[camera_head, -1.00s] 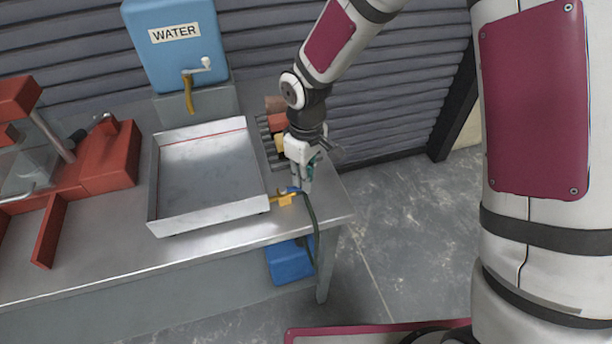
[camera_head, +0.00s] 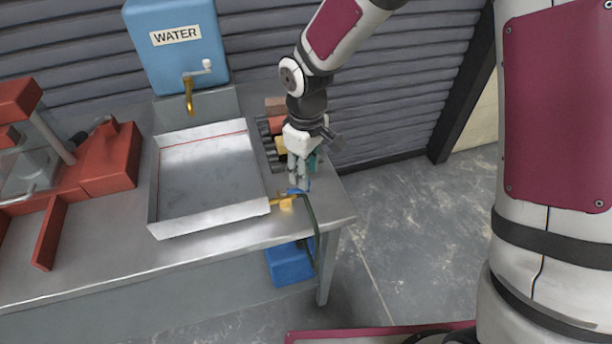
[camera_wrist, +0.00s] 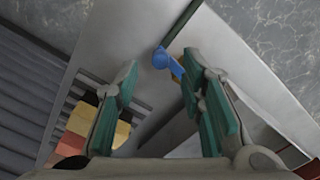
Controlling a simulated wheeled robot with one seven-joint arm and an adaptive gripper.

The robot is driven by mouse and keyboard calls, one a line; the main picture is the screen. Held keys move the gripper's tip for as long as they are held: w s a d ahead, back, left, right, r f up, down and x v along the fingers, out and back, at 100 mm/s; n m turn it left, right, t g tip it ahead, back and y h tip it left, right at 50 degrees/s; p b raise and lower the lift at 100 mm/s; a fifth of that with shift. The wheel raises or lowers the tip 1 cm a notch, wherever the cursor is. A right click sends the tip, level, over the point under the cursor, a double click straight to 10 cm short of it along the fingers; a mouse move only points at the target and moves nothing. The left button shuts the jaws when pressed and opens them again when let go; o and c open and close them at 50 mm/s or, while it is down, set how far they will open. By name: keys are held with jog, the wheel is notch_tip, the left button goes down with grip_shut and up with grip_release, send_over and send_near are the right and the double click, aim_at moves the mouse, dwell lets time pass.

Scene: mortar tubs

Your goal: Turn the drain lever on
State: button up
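The drain lever (camera_head: 298,191) is a small blue handle on a brass valve (camera_head: 286,202) at the front right corner of the metal tray (camera_head: 215,215). My gripper (camera_head: 299,184) points down just above and behind the valve, and its fingertips partly cover the lever. In the wrist view, the two green-padded fingers (camera_wrist: 159,62) are apart with nothing clamped between them. The blue lever (camera_wrist: 165,60) shows between the fingertips, closer to the right finger. I cannot tell whether a finger touches it.
A dark green hose (camera_head: 309,220) runs from the valve down towards a blue bucket (camera_head: 289,264) under the table. Coloured blocks (camera_head: 276,122) on a dark rack stand behind my gripper. A blue water tank (camera_head: 177,60) and a red machine (camera_head: 105,160) stand left. Floor at right is clear.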

notch_tip(320, 180, up, 9)
dwell(0.3)
dwell(0.4)
jog(key=s+d+r+m+t, duration=0.2)
jog(key=s+d+r+m, duration=0.3)
jog(key=s+d+r, duration=0.5)
jog(key=s+d+r+m+t, duration=0.3)
jog(key=s+d+r+m, duration=0.2)
jog(key=s+d, duration=0.3)
jog(key=s, duration=0.2)
jog(key=shift+s, duration=0.3)
